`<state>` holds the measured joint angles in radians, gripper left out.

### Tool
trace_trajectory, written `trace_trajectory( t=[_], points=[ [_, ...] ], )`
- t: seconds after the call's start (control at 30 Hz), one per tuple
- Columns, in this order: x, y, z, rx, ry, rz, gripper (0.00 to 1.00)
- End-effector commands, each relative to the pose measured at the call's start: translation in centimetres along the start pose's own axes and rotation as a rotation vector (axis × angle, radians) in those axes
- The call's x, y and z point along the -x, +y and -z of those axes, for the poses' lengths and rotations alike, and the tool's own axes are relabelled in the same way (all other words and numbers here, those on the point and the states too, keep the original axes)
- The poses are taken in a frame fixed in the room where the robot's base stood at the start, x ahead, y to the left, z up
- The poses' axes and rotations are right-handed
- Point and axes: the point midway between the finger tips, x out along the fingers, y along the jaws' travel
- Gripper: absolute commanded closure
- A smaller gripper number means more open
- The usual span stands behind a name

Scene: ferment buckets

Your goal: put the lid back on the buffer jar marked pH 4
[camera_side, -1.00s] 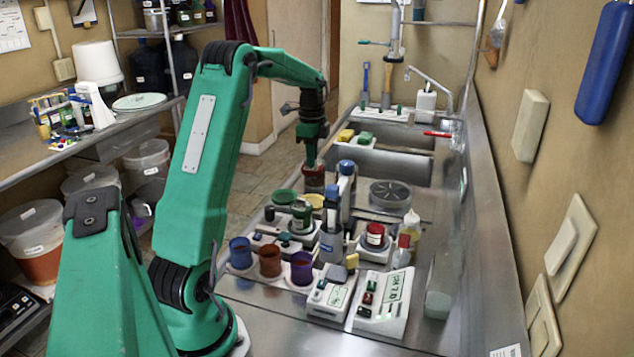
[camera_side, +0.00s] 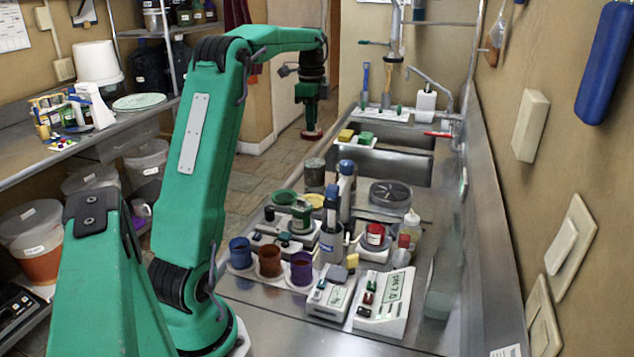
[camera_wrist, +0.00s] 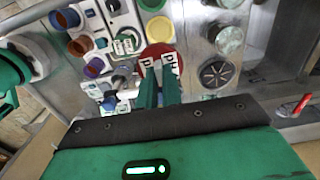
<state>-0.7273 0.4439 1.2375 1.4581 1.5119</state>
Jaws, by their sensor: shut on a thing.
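My gripper (camera_side: 311,127) is shut on a red lid (camera_side: 311,135) and holds it up in the air, apart from the jars. A greyish jar (camera_side: 314,174) without a visible lid stands below the gripper in the side view, left of a blue-capped bottle. Another jar (camera_side: 375,236) with a red top stands nearer on a white tray. I cannot read a pH 4 mark on either jar.
Blue-capped bottles (camera_side: 331,240) stand close by the jars. Blue, brown and purple cups (camera_side: 270,262) and white meters (camera_side: 383,303) fill the near counter. A round drain strainer (camera_side: 390,194) lies right of the jars. The sink is behind; the right counter edge is clearer.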

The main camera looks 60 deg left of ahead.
Motion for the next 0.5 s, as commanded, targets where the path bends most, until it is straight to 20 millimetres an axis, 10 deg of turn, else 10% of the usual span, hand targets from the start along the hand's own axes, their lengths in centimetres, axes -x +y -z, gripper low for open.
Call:
trace_trajectory(
  t=[0.17,0.5],
  points=[
    [2.3,0.0,0.1,-0.001,0.000,0.001,1.00],
    [2.1,1.9,6.7,-0.015,0.000,-0.001,1.00]
  ],
)
